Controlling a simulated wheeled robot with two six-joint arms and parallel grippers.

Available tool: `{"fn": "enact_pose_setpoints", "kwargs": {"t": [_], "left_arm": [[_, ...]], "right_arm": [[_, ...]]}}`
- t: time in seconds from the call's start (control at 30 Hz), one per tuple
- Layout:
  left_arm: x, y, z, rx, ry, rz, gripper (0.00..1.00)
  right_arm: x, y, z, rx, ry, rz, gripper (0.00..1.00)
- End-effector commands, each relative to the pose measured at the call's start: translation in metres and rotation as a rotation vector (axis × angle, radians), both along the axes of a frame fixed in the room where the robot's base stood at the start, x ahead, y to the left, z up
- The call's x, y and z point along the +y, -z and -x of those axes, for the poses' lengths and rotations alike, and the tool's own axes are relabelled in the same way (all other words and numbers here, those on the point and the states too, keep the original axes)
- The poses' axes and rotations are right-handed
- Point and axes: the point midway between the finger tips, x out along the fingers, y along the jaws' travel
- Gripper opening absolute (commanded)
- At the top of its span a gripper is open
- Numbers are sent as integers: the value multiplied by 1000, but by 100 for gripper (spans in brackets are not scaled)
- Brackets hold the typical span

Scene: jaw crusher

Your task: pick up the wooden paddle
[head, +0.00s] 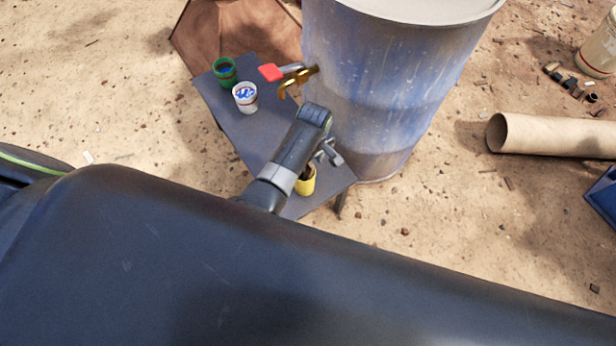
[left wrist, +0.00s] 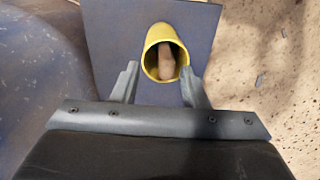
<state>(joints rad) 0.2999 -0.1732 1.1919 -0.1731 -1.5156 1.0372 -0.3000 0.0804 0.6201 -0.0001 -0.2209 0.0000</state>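The wooden paddle (left wrist: 167,62) shows in the left wrist view as a pale brown rounded piece inside a yellow cup (left wrist: 157,35); the rest of it is hidden in the cup. In the head view the yellow cup (head: 307,184) stands on a dark table, partly behind my left arm, and I cannot make out the paddle there. My left gripper (head: 328,152) is by the cup. In the left wrist view the left gripper (left wrist: 158,70) is open and empty, one finger on each side of the cup's mouth. My right gripper is not in view.
The dark table (head: 240,130) also holds a green cup (head: 224,72) and a white cup (head: 245,97). A large blue barrel (head: 370,90) with a brass tap (head: 297,84) and red handle stands close beside it. A cardboard tube (head: 550,135) lies on sandy ground at right.

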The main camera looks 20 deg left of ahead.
Motion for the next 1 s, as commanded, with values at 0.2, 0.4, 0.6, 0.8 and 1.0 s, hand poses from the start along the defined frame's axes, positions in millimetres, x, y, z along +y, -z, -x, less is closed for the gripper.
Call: {"fn": "enact_pose_setpoints", "kwargs": {"t": [0.2, 0.4, 0.6, 0.8, 1.0], "left_arm": [[2, 23, 3, 0, 0, 0, 40], [4, 41, 6, 0, -1, 0, 40], [4, 50, 7, 1, -1, -1, 40], [4, 50, 7, 1, -1, 0, 40], [4, 49, 7, 1, -1, 0, 32]], "right_arm": [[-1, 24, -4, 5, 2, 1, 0], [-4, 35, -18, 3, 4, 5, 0], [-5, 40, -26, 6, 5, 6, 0], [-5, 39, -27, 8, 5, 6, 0], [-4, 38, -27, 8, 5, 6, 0]]}}
